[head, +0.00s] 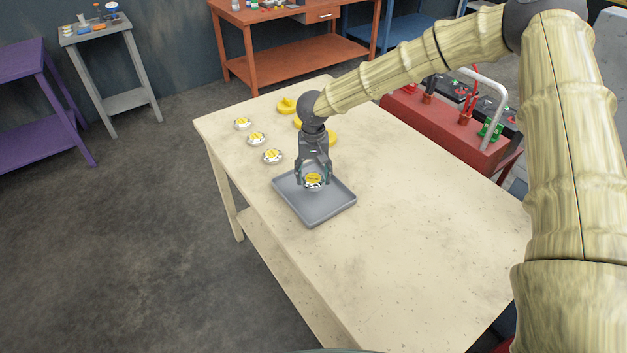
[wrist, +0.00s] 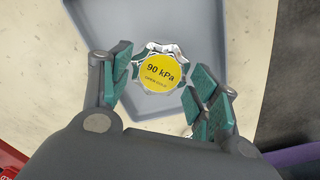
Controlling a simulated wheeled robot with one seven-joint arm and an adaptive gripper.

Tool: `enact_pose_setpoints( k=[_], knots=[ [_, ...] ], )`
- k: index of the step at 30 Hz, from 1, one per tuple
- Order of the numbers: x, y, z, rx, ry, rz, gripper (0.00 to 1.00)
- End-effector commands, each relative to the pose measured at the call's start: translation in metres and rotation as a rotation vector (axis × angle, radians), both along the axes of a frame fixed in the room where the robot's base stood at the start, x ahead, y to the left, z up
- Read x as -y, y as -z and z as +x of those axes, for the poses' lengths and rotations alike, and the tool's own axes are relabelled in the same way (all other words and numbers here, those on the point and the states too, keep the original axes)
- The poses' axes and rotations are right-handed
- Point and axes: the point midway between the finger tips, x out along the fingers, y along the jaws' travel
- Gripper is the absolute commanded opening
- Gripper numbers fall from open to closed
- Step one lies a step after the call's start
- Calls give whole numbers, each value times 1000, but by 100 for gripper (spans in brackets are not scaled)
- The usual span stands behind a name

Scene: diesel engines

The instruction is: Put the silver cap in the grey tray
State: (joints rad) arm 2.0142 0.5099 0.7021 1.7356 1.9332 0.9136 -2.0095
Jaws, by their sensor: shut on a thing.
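A silver cap with a yellow "90 kPa" label (wrist: 158,72) is between the fingers of my gripper (wrist: 160,95) in the wrist view. In the head view my gripper (head: 313,176) points down and is shut on this silver cap (head: 313,182), over the grey tray (head: 322,214). The grey tray also shows behind the cap in the wrist view (wrist: 100,18). I cannot tell whether the cap touches the tray floor.
Several other silver caps with yellow labels, one nearest the tray (head: 273,156), stand in a row behind it. Yellow caps (head: 287,106) lie farther back, partly hidden by my arm. The table's right side is clear.

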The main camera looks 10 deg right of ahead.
Motion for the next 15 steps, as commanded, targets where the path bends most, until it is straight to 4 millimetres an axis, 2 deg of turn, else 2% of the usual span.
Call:
enact_pose_setpoints(
  k=[7,15],
  knots=[
    [0,30,-2,-1,-1,-2,12],
    [1,35,-2,0,-1,-1,12]
  ],
)
